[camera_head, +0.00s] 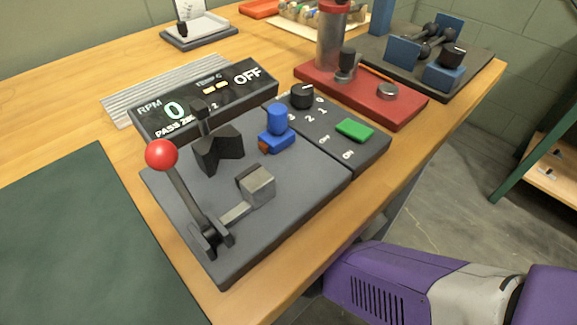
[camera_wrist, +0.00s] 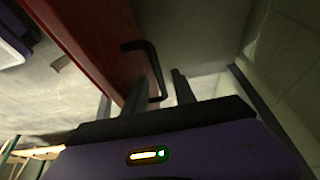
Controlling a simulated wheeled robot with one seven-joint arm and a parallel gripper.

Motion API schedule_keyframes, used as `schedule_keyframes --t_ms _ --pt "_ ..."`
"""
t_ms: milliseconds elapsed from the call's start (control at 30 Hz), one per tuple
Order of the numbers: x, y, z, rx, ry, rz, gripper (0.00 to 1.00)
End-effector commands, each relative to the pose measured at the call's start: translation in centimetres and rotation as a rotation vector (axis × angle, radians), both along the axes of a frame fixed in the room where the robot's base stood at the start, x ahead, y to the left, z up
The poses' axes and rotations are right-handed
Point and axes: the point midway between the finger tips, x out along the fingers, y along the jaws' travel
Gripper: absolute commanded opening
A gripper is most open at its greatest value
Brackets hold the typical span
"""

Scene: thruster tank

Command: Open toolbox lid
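A red surface (camera_wrist: 88,38), which looks like part of the toolbox, fills the upper left middle of the wrist view. A bent black handle (camera_wrist: 152,66) stands out from its edge. My gripper (camera_wrist: 158,84) is at the bottom of the wrist view, with its two dark fingers apart. The lower end of the handle shows between the fingertips; I cannot tell whether either finger touches it. The rest of the toolbox and its lid are not clearly shown. In the head view neither the toolbox nor my gripper shows, only my purple and grey arm at the lower right.
A wooden workbench (camera_head: 70,95) carries a control panel with a red-knobbed lever (camera_head: 162,155), an RPM display (camera_head: 205,98) and a red base (camera_head: 400,108) with a cylinder. A wooden shelf (camera_head: 550,165) stands at the right. Grey floor (camera_head: 450,190) lies between bench and shelf.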

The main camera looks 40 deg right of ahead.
Motion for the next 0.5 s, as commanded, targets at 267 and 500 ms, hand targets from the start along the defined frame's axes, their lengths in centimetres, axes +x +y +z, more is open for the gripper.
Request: schedule_keyframes --t_ms 267,500 --pt "0.0 0.2 0.7 0.0 0.0 0.0 0.32" --pt "-0.1 3.8 1.3 0.0 0.002 0.005 0.32"
